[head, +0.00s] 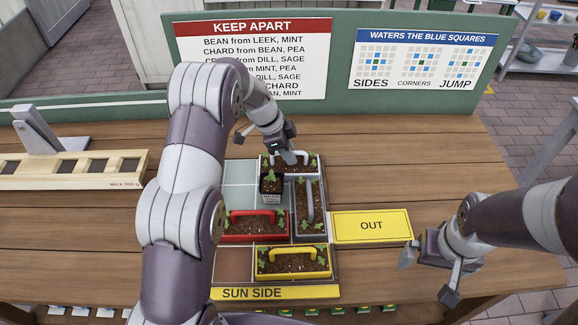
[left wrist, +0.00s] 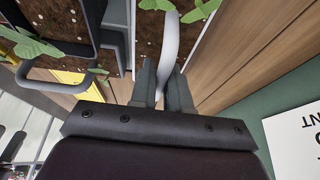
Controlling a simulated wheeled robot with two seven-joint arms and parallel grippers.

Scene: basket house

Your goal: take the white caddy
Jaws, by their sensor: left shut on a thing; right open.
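The white caddy (head: 318,168) holds soil and green seedlings at the back right of the planter grid (head: 240,172). Its white arched handle also shows in the left wrist view (left wrist: 169,45). My left gripper (head: 288,157) is shut on that handle from above; in the left wrist view, its two fingers (left wrist: 163,85) stand on either side of the handle. I cannot tell whether the caddy is clear of the grid floor. My right gripper (head: 428,277) is open and empty at the right, in front of the OUT plate.
A small black pot (head: 271,186), a grey caddy (head: 313,236), a red caddy (head: 240,238) and a yellow caddy (head: 292,275) crowd the grid. The yellow OUT plate (head: 371,227) at the right is bare. A green board (head: 340,80) with signs stands behind.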

